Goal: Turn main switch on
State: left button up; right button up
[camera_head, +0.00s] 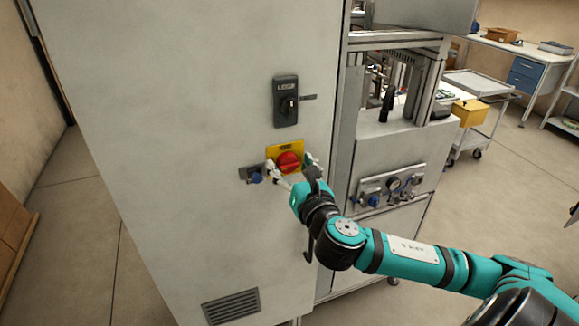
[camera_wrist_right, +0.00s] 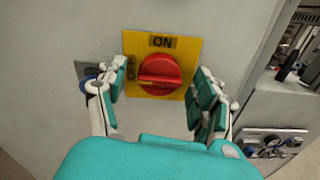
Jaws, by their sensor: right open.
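The main switch is a red rotary knob (camera_head: 288,162) on a yellow plate (camera_head: 284,147) on the grey cabinet's front. In the right wrist view the red knob (camera_wrist_right: 160,75) shows large, its raised grip lying roughly sideways. The yellow plate (camera_wrist_right: 189,48) reads "ON" at the top and "OFF" at the left. My right gripper (camera_head: 292,166) is open, with one finger on each side of the knob. In the right wrist view the fingers of the right gripper (camera_wrist_right: 160,84) stand apart, near the plate's left and right edges; contact cannot be told. My left gripper is not in view.
A dark handle switch (camera_head: 286,101) sits above the yellow plate on the cabinet (camera_head: 180,110). A small blue key switch (camera_head: 255,176) is just left of the gripper. A gauge panel (camera_head: 391,186) is to the right. A vent (camera_head: 231,306) is below.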

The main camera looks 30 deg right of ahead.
jog(key=shift+w+d, duration=0.1)
jog(key=shift+w, duration=0.25)
jog(key=shift+c, duration=0.2)
jog(key=c, duration=1.1)
jog(key=shift+c, duration=0.2)
